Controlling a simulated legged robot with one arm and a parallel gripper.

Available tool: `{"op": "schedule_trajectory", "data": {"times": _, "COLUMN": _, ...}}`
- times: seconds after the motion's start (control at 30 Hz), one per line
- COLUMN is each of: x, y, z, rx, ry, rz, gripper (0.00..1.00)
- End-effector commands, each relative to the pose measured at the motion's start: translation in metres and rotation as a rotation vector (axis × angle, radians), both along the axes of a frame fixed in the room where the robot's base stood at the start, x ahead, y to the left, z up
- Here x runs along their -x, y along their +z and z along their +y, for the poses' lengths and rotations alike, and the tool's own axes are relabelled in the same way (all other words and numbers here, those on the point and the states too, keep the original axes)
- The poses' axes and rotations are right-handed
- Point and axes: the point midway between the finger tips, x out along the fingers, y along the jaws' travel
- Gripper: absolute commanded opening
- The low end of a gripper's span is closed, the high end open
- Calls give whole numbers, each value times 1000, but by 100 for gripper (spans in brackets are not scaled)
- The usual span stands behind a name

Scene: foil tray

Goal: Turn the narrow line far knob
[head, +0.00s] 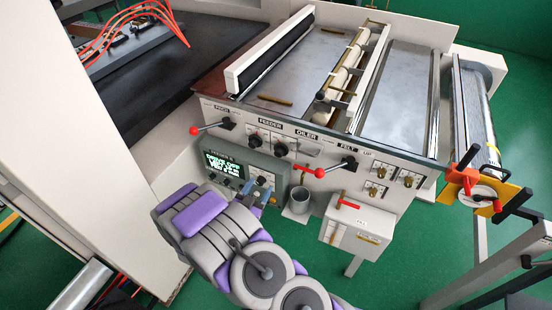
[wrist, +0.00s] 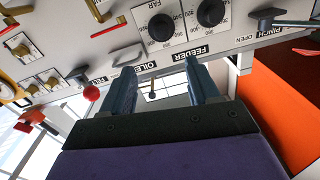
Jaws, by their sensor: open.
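A round black knob marked FAR (wrist: 160,27) is on the cream front panel under the FEEDER label, turned upside down in the wrist view. In the head view it seems to be the right knob (head: 281,149) of the FEEDER pair. A second black knob (wrist: 209,11) sits beside it. My gripper (head: 255,193) is in front of the panel, low and left of the knob in the head view. In the wrist view my gripper (wrist: 161,77) is open, its two fingers apart with nothing held. The fingertips stop short of the FAR knob in the picture.
A grey display unit (head: 232,168) with a green-lettered screen lies close to my gripper. Red-tipped levers (head: 210,128) stick out of the panel on both sides of the knobs. A grey cup (head: 297,201) hangs below. Green floor lies beyond.

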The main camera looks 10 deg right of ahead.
Motion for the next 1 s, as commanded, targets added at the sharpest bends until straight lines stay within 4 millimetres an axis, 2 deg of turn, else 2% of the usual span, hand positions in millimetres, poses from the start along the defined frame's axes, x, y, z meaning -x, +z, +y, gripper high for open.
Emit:
{"op": "schedule_trajectory", "data": {"times": 0.5, "x": -65, "y": -1, "z": -50, "rx": -5, "ry": -3, "rz": -1, "gripper": 61}}
{"op": "schedule_trajectory", "data": {"times": 0.8, "x": -104, "y": -1, "z": -72, "rx": -3, "ry": -2, "rz": -1, "gripper": 61}}
{"op": "schedule_trajectory", "data": {"times": 1.0, "x": -123, "y": -1, "z": -85, "rx": -1, "ry": 0, "rz": 1, "gripper": 61}}
